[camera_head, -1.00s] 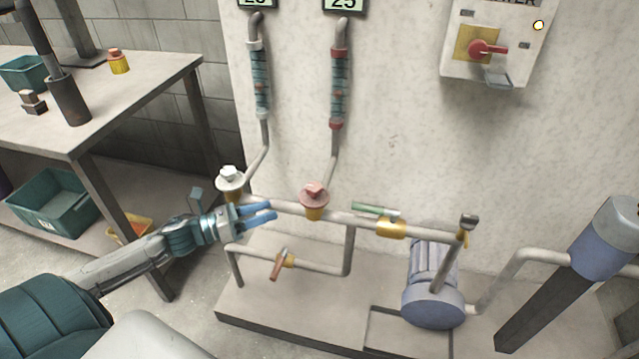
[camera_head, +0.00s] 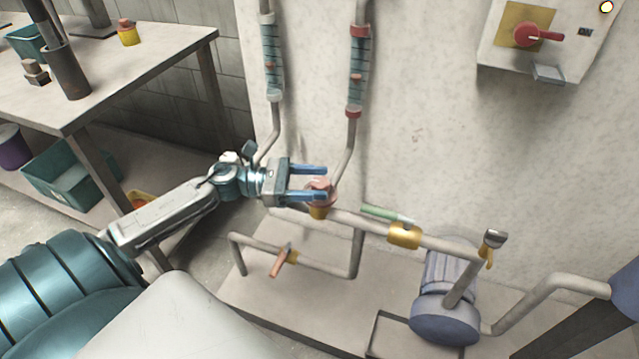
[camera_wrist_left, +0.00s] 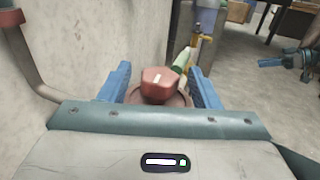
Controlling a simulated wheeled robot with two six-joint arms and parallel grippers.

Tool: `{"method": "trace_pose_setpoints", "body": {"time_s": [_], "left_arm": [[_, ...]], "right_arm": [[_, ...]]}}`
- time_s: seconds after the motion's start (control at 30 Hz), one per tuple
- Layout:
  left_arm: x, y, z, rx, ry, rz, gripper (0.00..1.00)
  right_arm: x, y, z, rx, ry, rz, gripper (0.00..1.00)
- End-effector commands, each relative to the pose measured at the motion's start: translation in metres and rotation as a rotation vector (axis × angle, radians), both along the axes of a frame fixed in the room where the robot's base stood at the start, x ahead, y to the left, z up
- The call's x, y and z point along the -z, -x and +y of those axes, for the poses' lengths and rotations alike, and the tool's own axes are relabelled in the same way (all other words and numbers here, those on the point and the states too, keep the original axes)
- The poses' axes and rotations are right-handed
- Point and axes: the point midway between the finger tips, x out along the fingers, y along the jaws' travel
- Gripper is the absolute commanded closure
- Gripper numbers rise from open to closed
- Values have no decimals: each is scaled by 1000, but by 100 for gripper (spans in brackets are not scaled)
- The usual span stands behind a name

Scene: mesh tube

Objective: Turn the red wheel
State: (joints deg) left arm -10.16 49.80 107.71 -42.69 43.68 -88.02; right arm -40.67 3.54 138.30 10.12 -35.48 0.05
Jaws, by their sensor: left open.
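The red wheel (camera_head: 322,184) sits on a brass valve body on the pipe before the wall. My left gripper (camera_head: 326,183) is open, its blue fingers pointing right, and in the head view they partly cover the wheel. In the left wrist view the red wheel (camera_wrist_left: 162,88) has a blocky red hub with a white mark and a round rim. It lies between the two open fingers of my left gripper (camera_wrist_left: 160,70); I cannot tell if they touch it. A teal arm-like shape (camera_wrist_left: 285,63) at the wrist view's right looks like my right gripper, too small to read.
A green-handled valve (camera_head: 388,214), an orange lever (camera_head: 280,262) and a blue pump (camera_head: 445,315) are nearby. A red switch (camera_head: 535,35) is on the wall box. A workbench (camera_head: 140,75) stands left.

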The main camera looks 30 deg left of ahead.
Motion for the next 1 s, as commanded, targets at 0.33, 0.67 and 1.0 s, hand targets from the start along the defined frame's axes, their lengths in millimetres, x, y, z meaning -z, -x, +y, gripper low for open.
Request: {"method": "trace_pose_setpoints", "body": {"time_s": [0.33,0.67,1.0], "left_arm": [[-1,-7,-11,-1,0,2,43],[0,-7,-10,-1,0,2,78],[-1,-7,-11,-24,1,3,88]], "right_arm": [[-6,-5,-1,3,3,-34,64],[-6,-5,-1,2,4,-33,64],[-2,0,0,-2,6,13,64]]}}
